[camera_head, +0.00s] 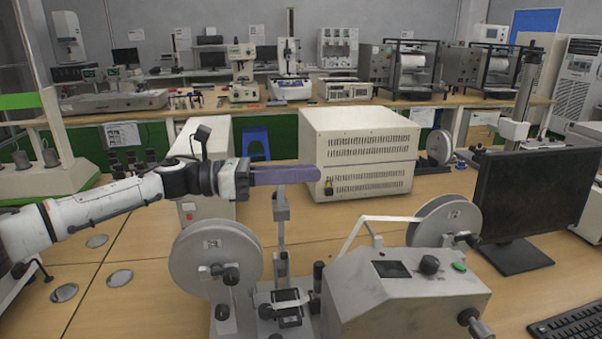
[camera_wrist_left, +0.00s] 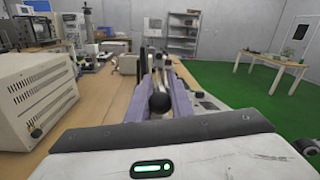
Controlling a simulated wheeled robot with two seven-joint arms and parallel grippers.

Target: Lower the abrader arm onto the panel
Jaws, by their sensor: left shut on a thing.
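The abrader (camera_head: 405,300) is a grey machine at the front of the bench, with two grey wheels, a dark window and a knob. Its arm (camera_head: 281,235) stands upright from the machine's left part. My left gripper (camera_head: 312,174), with purple fingers, is shut across the top of this arm and hides its upper end. In the left wrist view, a dark ball knob (camera_wrist_left: 160,103) on a rod shows between the purple fingers. A dark clamp-like part (camera_head: 287,297) sits low at the arm's foot. I cannot tell a panel apart there. My right gripper is not in view.
A beige box instrument (camera_head: 358,150) stands behind the arm. A monitor (camera_head: 535,195) and keyboard (camera_head: 568,327) are at the right. The bench at the left has bare wood with round metal discs (camera_head: 120,278).

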